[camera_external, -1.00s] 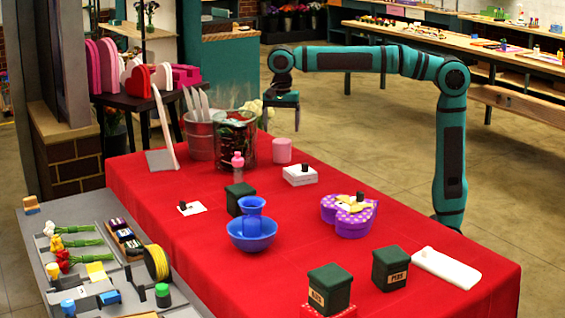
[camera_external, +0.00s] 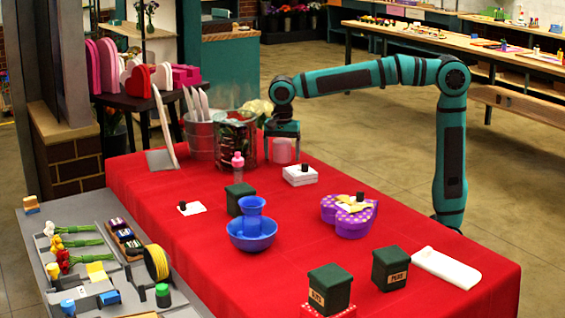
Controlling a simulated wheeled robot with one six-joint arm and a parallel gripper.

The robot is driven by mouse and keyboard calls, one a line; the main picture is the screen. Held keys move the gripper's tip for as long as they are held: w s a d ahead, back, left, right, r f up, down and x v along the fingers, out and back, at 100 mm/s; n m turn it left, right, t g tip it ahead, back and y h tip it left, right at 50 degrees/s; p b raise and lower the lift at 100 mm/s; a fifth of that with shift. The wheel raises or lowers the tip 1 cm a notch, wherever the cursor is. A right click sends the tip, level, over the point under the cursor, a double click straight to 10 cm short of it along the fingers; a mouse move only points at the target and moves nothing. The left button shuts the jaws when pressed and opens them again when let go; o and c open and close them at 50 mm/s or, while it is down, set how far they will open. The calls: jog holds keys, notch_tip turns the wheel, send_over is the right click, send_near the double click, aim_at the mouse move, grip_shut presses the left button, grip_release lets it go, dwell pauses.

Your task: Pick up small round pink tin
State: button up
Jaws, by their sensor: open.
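The small round pink tin (camera_external: 282,152) stands upright on the red tablecloth (camera_external: 300,240) near its far edge, to the right of the dark glass vase. My gripper (camera_external: 282,146) points down over the tin. Its two fingers are open and reach down on either side of the tin's upper part. The tin's top is partly hidden by the gripper. Whether the fingers touch the tin cannot be made out.
A glass vase (camera_external: 235,143) stands close left of the gripper, with a pink-capped bottle (camera_external: 238,168) in front. A white box (camera_external: 300,175) sits nearby on the right. A blue bowl (camera_external: 252,238) and a purple heart box (camera_external: 350,222) stand nearer.

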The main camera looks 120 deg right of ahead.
jog(key=shift+c, duration=0.4)
jog(key=c, duration=1)
jog(key=shift+r, duration=0.1)
jog(key=shift+c, duration=0.2)
